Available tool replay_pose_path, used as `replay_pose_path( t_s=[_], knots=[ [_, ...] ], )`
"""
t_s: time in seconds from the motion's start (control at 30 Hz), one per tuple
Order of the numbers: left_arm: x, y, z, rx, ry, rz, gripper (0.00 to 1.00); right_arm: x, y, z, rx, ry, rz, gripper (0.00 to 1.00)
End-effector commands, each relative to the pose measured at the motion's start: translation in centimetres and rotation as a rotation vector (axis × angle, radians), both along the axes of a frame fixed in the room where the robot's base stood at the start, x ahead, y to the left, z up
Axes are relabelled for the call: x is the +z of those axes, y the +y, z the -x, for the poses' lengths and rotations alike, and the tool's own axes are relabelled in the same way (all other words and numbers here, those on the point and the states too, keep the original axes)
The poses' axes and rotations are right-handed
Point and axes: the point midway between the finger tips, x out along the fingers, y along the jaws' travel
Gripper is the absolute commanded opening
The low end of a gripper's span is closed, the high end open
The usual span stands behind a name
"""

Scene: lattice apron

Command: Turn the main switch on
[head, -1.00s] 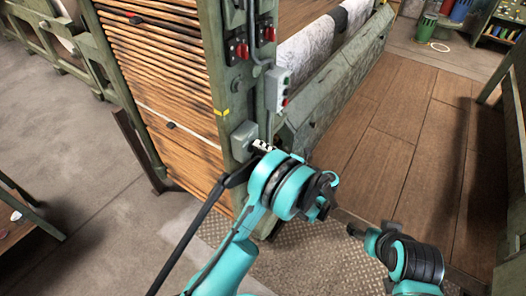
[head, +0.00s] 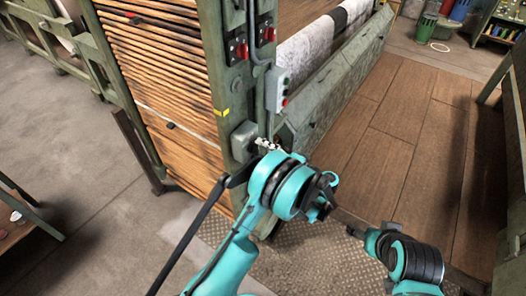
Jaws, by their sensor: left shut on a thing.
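A grey switch box (head: 243,139) is mounted low on the green machine post, and I take it for the main switch. My left arm comes up from the bottom middle and its elbow and wrist parts cover the area just below the box. My left gripper (head: 268,144) is small and partly hidden at the box's right side. It is shut on what seems to be the switch handle, which is hard to make out. My right arm is at the lower right, with its dark end (head: 356,231) over the floor, apart from the machine; its finger state is unclear.
Two red rotary switches (head: 238,47) (head: 267,33) and a grey push-button box (head: 279,90) are higher on the post. Wooden slats (head: 165,80) stand left of it. A fabric roll (head: 310,45) lies right of it. The plank floor (head: 410,130) at right is clear.

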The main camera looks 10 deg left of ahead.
Motion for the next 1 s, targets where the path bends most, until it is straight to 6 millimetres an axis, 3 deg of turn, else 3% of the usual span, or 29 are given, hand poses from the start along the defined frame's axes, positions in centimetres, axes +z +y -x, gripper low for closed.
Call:
replay_pose_path(
  t_s=[0.07, 0.1, 0.17, 0.53, 0.8, 1.0],
  knots=[
    [0.0, 0.0, 0.0, 0.0, 0.002, -0.001, 0.31, 0.0, 0.0, 0.0, 0.0, 0.0, 0.0, 0.71],
    [0.0, 0.0, 0.0, 0.0, 0.002, -0.001, 0.71, 0.0, 0.0, 0.0, 0.0, 0.0, 0.0, 0.71],
    [0.0, 0.0, 0.0, 0.0, 0.002, -0.001, 0.81, 0.0, 0.0, 0.0, 0.0, 0.0, 0.0, 0.71],
    [0.0, -0.6, 0.2, -0.001, 0.0, 0.0, 0.81, 0.0, 0.0, 0.0, 0.0, 0.0, 0.0, 0.71],
    [0.0, -4.8, 1.7, -0.003, 0.001, 0.0, 0.81, 0.0, 0.0, 0.0, 0.0, 0.0, 0.0, 0.71],
    [0.0, -6.8, 2.4, -0.001, 0.001, 0.0, 0.81, 0.0, 0.0, 0.0, 0.0, 0.0, 0.0, 0.71]
  ],
)
